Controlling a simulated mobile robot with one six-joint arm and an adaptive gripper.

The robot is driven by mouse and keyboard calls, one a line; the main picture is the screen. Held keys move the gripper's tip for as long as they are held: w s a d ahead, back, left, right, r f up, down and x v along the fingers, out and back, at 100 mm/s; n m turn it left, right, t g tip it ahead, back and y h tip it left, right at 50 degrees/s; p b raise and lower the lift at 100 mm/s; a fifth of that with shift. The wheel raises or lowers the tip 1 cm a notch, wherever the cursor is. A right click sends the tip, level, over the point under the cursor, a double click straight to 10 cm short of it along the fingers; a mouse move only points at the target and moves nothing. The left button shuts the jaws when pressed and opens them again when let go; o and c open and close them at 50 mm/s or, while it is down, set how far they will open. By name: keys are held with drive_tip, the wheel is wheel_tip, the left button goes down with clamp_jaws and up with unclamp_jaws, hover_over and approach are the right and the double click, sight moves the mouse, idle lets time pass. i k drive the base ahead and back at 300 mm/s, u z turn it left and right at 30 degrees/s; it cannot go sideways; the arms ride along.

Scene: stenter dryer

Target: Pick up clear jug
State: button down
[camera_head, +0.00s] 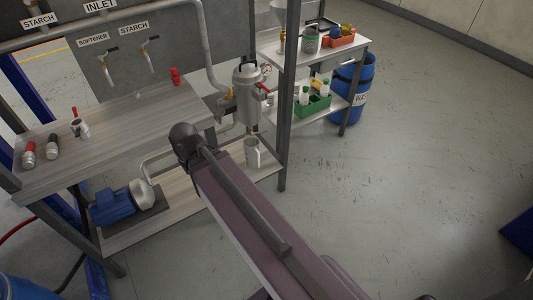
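A pale, greyish jug (252,153) with a handle stands upright on the lower wooden shelf, under the metal filter vessel. It may be the clear jug, but it is too small to tell if it is see-through. My gripper's fingers do not show.
The metal filter vessel (247,95) with pipes and a gauge hangs above the jug. A grey post (287,120) stands just right of it. A blue pump (115,203) sits left on the lower shelf. A side table (345,50) holds crates.

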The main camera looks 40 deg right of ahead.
sight(251, 144)
drive_tip(key=z, duration=0.85)
drive_tip(key=k, duration=0.95)
drive_tip(key=u, duration=0.05)
drive_tip(key=i, duration=0.8)
drive_tip(key=z, duration=0.05)
